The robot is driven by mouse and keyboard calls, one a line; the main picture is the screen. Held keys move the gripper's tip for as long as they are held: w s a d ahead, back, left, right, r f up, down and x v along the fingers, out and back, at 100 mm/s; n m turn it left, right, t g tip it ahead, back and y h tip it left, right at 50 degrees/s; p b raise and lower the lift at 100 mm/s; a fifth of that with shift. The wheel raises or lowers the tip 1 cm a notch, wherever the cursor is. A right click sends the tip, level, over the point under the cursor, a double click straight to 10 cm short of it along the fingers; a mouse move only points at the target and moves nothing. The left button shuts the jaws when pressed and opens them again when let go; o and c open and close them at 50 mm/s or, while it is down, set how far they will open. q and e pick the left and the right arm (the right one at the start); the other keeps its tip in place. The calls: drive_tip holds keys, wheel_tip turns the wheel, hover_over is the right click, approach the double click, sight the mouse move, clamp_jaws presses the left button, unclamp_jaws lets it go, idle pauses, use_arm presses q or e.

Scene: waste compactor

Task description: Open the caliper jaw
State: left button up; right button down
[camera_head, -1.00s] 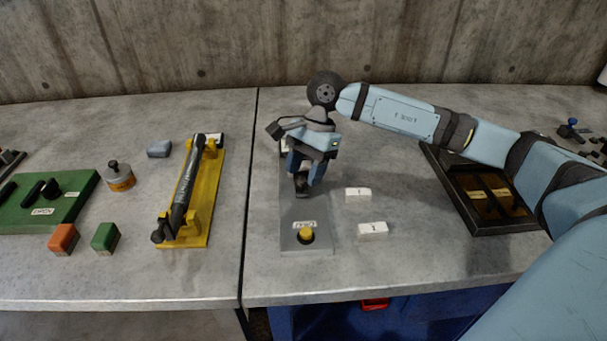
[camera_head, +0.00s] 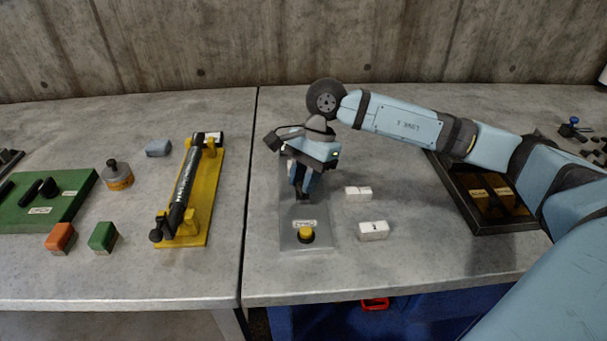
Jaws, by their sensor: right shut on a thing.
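The caliper fixture appears to be the grey plate (camera_head: 293,239) on the right-hand bench, with a yellow button (camera_head: 306,233) and a small label near its front end. My right gripper (camera_head: 302,192) points down over the middle of this plate and is shut on a dark part of the fixture. The gripper body hides most of the part it holds and the back of the plate, so I cannot tell how far the jaw stands open. My left gripper is not in view.
Two white blocks (camera_head: 372,230) lie right of the plate. A black tray (camera_head: 500,228) with yellow pieces sits farther right. A yellow stand (camera_head: 192,240) holding a dark cylinder, a green board (camera_head: 75,190) and small blocks are on the left bench. A concrete wall closes the back.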

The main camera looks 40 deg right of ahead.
drive_tip(key=shift+s+a, duration=0.1)
drive_tip(key=shift+s, duration=0.05)
drive_tip(key=c, duration=0.9)
unclamp_jaws()
drive_tip(key=shift+c, duration=0.2)
drive_tip(key=shift+r, duration=0.1)
drive_tip(key=p+v, duration=0.1)
drive_tip(key=v, duration=1.2)
drive_tip(key=shift+r+p, duration=0.3)
drive_tip(key=shift+r, duration=0.05)
